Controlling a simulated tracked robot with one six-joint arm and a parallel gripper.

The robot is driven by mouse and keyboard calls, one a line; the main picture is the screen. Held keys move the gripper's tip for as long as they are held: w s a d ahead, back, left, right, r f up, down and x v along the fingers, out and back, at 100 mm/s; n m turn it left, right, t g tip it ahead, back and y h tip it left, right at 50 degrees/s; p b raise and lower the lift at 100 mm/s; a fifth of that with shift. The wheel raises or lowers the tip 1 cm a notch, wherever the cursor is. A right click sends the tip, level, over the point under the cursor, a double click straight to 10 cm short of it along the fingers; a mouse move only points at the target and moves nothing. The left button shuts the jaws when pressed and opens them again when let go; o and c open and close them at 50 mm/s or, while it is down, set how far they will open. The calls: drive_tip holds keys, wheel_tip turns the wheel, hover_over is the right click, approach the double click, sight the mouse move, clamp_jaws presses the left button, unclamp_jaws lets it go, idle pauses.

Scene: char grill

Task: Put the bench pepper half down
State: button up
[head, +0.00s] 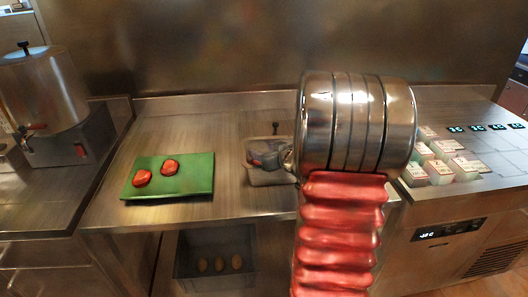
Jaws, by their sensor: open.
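Two red pepper halves lie apart on a green board on the steel bench, left of centre in the head view. One pepper half (142,177) is at the board's left. The other pepper half (169,167) is a little farther back and to the right. The green board (195,184) lies flat. I cannot tell which of the two is the bench pepper half. My own arm, a steel cylinder above red bellows, fills the right of centre. I cannot make out my gripper's fingers; the arm hides what is behind it.
A clear tub (267,177) with dark contents stands right of the board, beside my arm. A steel urn (42,88) is at far left. Several labelled tubs (440,172) sit at right. A grey bin (215,265) is below the bench. Bare steel lies around the board.

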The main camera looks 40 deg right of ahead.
drive_tip(key=v, duration=1.1)
drive_tip(key=shift+s, duration=0.25)
drive_tip(key=shift+r, duration=0.1)
drive_tip(key=a+r+g+h, duration=0.3)
drive_tip(key=a+r, duration=0.4)
drive_tip(key=a, duration=0.3)
drive_tip(key=s+a+f+g+y, duration=0.1)
drive_tip(key=s+a, duration=0.3)
drive_tip(key=a, duration=0.4)
drive_tip(key=s+a+f+n+g+y, duration=0.1)
drive_tip(key=s+a+g+y, duration=0.1)
drive_tip(key=s+a, duration=0.3)
drive_tip(key=s+a+f+n+g+y, duration=0.1)
drive_tip(key=s+a, duration=0.3)
drive_tip(key=a, duration=0.8)
drive_tip(key=shift+s+f+g+y, duration=0.3)
drive_tip(key=shift+s+f+y, duration=0.15)
drive_tip(key=shift+y, duration=0.45)
